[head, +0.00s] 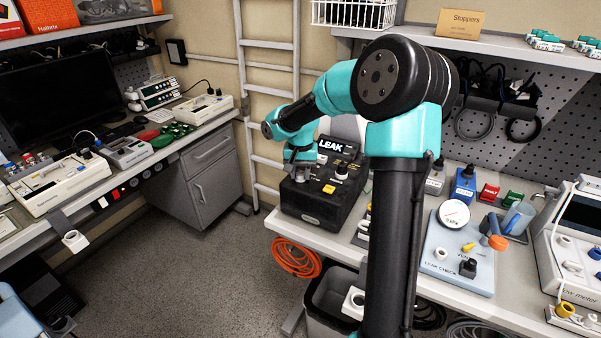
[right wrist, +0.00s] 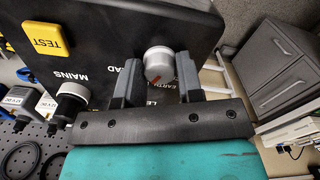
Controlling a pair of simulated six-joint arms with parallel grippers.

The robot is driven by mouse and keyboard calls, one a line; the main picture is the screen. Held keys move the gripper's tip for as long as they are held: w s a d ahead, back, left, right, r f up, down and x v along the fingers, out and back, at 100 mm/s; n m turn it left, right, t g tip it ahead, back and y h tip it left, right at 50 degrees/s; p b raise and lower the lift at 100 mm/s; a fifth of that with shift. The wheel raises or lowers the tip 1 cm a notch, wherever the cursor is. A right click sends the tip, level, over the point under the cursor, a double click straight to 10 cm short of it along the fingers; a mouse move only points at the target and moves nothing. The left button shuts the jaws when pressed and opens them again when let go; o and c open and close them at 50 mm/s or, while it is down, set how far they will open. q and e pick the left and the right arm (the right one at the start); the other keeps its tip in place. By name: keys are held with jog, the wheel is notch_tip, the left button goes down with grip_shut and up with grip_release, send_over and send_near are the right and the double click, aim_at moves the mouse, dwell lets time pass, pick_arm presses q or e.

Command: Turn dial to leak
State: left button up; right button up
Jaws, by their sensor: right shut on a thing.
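The tester (head: 312,210) is a black box at the left end of the right bench. Its screen (head: 337,147) reads LEAK. The dial (right wrist: 158,60) is a silver-grey round knob with a red mark near its lower edge in the right wrist view. My right gripper (right wrist: 156,72) is shut on the dial, one finger on each side. Labels EARTH and LE… show beside it, partly hidden by the gripper. My left gripper is not in view.
A leak-check board with a gauge (head: 453,213) lies farther right on the bench. An orange hose coil (head: 296,258) hangs below the front edge.

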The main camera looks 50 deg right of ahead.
aim_at(300, 174)
jog(key=o, duration=0.9)
jog(key=shift+r, duration=0.15)
notch_tip(300, 174, up, 17)
jog(key=shift+r, duration=0.1)
dwell(0.5)
jog(key=w+a+f+n+y, duration=0.1)
jog(key=w+a+f, duration=0.1)
jog(key=a+f, duration=0.6)
jog(key=w+a+f+n+y, duration=0.15)
jog(key=a+f, duration=0.25)
jog(key=f, duration=0.8)
jog(key=w+a+f+n+y, duration=0.1)
jog(key=w+a+f+n, duration=0.1)
jog(key=a+f, duration=0.65)
jog(key=s+a+f+n, duration=0.1)
jog(key=s+a+f, duration=0.2)
jog(key=s+f, duration=0.2)
jog(key=s+a+f+n, duration=0.2)
jog(key=s+a+f, duration=0.2)
jog(key=f, duration=0.6)
jog(key=s+a+f+n, duration=0.1)
jog(key=s+a+f, duration=0.3)
jog(key=s+f, duration=0.4)
jog(key=shift+s+f+t, duration=0.25)
jog(key=shift+t, duration=0.15)
